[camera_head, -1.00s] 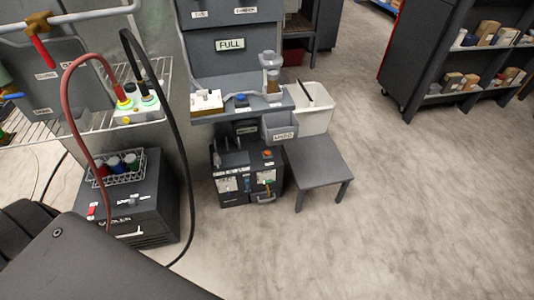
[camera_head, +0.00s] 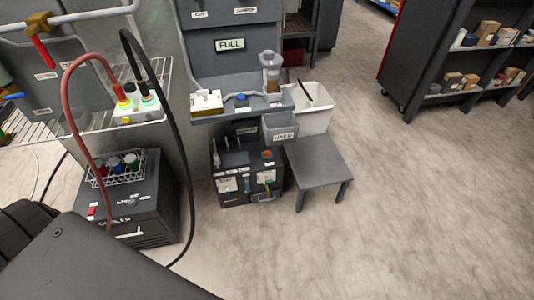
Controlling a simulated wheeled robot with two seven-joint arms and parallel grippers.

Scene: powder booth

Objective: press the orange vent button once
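A small orange round spot (camera_head: 267,154) shows on the top of a dark box (camera_head: 236,198), at its right rear; it looks like a button, but its label is too small to read. The dark box stands on the floor below the grey station and has several thin upright parts on top and pale labels on its front. A small yellow-orange spot (camera_head: 126,120) also shows on the white block on the wire shelf. Neither of my grippers is in view, so nothing shows touching the orange spot.
A low grey stool (camera_head: 318,162) stands right of the dark box. The grey bin (camera_head: 279,128) and white bin (camera_head: 315,121) hang above. A cooler box (camera_head: 140,222), a red hose (camera_head: 72,105) and a black hose (camera_head: 187,190) are at left.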

